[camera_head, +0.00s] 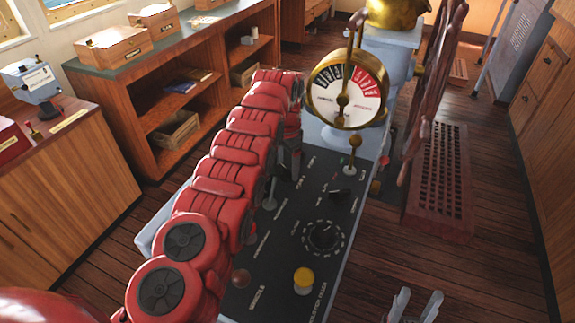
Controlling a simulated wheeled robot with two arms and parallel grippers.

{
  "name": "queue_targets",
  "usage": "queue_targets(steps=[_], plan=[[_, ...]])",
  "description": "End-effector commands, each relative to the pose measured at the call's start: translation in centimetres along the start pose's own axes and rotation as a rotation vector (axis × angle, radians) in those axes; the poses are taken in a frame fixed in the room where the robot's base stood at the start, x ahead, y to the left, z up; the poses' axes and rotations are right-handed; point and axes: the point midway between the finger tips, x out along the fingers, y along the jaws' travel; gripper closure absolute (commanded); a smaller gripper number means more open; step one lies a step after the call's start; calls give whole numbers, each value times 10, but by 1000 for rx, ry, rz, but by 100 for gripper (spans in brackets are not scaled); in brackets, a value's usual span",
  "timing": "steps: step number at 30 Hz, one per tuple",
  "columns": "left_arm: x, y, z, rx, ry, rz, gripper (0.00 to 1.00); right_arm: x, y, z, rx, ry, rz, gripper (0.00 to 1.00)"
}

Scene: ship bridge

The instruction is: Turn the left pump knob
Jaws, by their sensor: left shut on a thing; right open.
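The panel also carries a large round dial (323,237), a yellow button (303,281) and a small lever (350,168). A brass telegraph (345,95) stands behind it. Wooden shelves (160,100) are at left. A grating (440,180) and open floor lie at right.

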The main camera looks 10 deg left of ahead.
Motion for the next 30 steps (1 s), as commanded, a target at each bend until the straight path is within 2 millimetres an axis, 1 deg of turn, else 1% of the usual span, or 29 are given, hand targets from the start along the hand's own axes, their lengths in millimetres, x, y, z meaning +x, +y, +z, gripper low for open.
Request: queue_targets(steps=[9,10,11,12,20,23,26,29,30], plan=[[-1,0,0,3,0,-1,78,0,0,0,0,0,0,50],[-1,0,0,2,0,-1,17,0,0,0,0,0,0,50],[0,0,0,2,0,-1,12,0,0,0,0,0,0,50],[0,0,0,2,0,-1,10,0,0,0,0,0,0,50],[-1,0,0,1,0,-1,10,0,0,0,0,0,0,50],[-4,0,0,1,0,-1,10,2,0,0,0,0,0,50],[-12,0,0,1,0,-1,10,6,0,-1,0,0,0,50],[-27,1,-1,2,1,-2,10,13,1,-2,0,0,0,50],[-35,1,-1,1,2,-2,10,16,1,-3,0,0,0,50]])
